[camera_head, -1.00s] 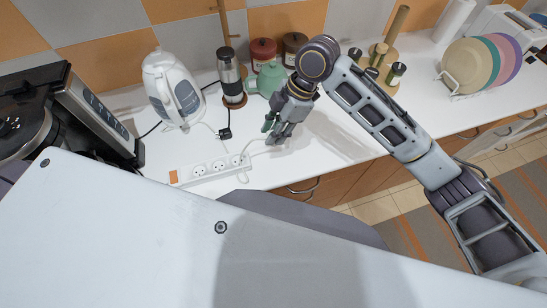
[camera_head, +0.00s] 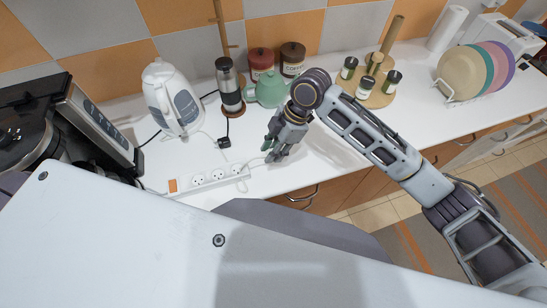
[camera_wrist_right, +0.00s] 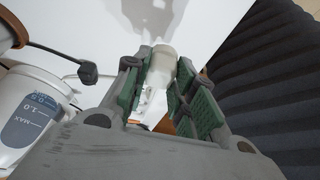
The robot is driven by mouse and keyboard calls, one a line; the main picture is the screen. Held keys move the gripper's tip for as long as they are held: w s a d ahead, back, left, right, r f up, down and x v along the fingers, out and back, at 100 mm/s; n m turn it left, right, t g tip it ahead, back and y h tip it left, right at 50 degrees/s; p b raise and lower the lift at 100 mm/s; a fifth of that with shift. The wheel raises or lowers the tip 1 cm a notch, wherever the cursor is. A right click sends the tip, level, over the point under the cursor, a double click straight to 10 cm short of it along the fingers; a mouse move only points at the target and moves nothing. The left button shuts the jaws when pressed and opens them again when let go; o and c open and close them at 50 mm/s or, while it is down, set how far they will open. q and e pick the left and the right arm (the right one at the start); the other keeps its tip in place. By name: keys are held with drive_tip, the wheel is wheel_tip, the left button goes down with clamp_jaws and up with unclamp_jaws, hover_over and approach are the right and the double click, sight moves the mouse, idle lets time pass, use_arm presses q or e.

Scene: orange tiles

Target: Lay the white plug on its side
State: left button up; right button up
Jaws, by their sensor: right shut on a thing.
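My right gripper (camera_head: 273,150) is low over the white counter, just right of the power strip's end. In the right wrist view, its green-padded fingers (camera_wrist_right: 166,88) are shut on the white plug (camera_wrist_right: 162,62), whose rounded pale body shows between them. In the head view the fingers mostly hide the plug. The white power strip (camera_head: 209,180) has several sockets and an orange switch. A white cord runs near its right end by the fingers. I cannot tell whether the plug touches the counter. My left gripper is not in view.
A white kettle (camera_head: 172,98) and a black plug (camera_head: 223,142) are left of the gripper. A steel press (camera_head: 229,87), green teapot (camera_head: 269,89) and two canisters stand behind. A spice stand and plate rack are right. Counter right of the gripper is clear.

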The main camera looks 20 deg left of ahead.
drive_tip(key=shift+f, duration=0.1)
drive_tip(key=shift+f, duration=2.45)
drive_tip(key=o, duration=1)
drive_tip(key=shift+f, duration=0.1)
drive_tip(key=shift+o, duration=0.2)
drive_tip(key=v, duration=1.2)
drive_tip(key=shift+b, duration=0.45)
